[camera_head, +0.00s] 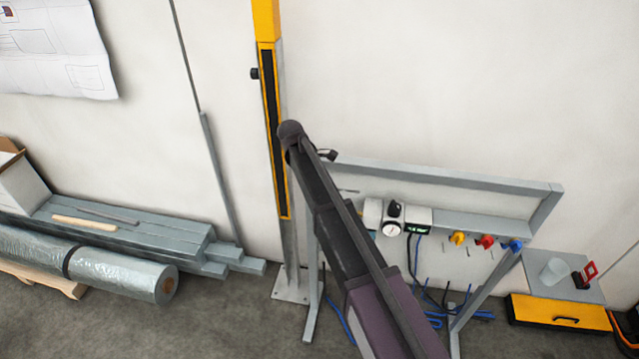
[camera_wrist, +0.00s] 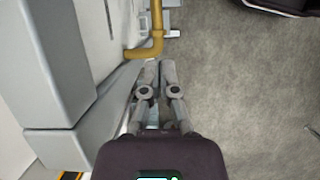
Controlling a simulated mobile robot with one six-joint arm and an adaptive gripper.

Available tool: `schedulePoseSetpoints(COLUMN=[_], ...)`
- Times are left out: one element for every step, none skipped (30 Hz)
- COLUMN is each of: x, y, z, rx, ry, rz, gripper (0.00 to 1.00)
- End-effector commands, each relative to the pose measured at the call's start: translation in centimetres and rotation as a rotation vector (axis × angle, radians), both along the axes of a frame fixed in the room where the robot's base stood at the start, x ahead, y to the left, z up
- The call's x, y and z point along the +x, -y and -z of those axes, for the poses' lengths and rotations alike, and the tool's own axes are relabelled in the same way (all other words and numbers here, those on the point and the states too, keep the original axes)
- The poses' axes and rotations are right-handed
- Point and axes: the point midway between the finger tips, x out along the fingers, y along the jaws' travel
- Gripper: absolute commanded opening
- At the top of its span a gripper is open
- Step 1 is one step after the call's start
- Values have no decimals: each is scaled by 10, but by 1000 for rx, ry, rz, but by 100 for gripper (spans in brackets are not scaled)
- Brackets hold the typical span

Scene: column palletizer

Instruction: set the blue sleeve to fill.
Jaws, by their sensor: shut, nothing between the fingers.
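The blue sleeve (camera_head: 516,245) is at the right end of a row of coloured sleeves on the grey metal frame in the head view. Its setting is too small to read. My gripper (camera_wrist: 159,66) shows in the wrist view with its two fingertips together and nothing between them. It points toward a bent yellow pipe or bar (camera_wrist: 153,46). I cannot make out my gripper in the head view, and the blue sleeve does not show in the wrist view.
A red sleeve (camera_head: 485,241) and a yellow sleeve (camera_head: 457,237) sit left of the blue one. A gauge (camera_head: 390,229) is further left. Blue hoses (camera_head: 339,308) hang below. Grey bars (camera_head: 130,226) and wrapped rolls (camera_head: 115,271) lie at left.

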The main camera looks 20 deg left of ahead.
Motion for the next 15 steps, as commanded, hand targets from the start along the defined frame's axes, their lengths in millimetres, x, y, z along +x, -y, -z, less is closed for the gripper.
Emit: schedulePoseSetpoints(x=[0,0,0,0,0,0,0,0,0,0,0,0,0,0,0], y=[-1,-2,-2,-3,-3,-3,-3,-3,-3,-3,-3,-3,-3,-3,-3], z=[-5,-6,-7,-8,-9,-9,-9,-10,-10,-10,-10,-9,-9,-9,-9], rx=[0,0,0,0,0,0,0,0,0,0,0,0,0,0,0], ry=[0,0,0,0,0,0,0,0,0,0,0,0,0,0,0], rz=[0,0,0,0,0,0,0,0,1,1,1,1,1,1,1], gripper=[0,0,0,0,0,0,0,0,0,0,0,0,0,0,0])
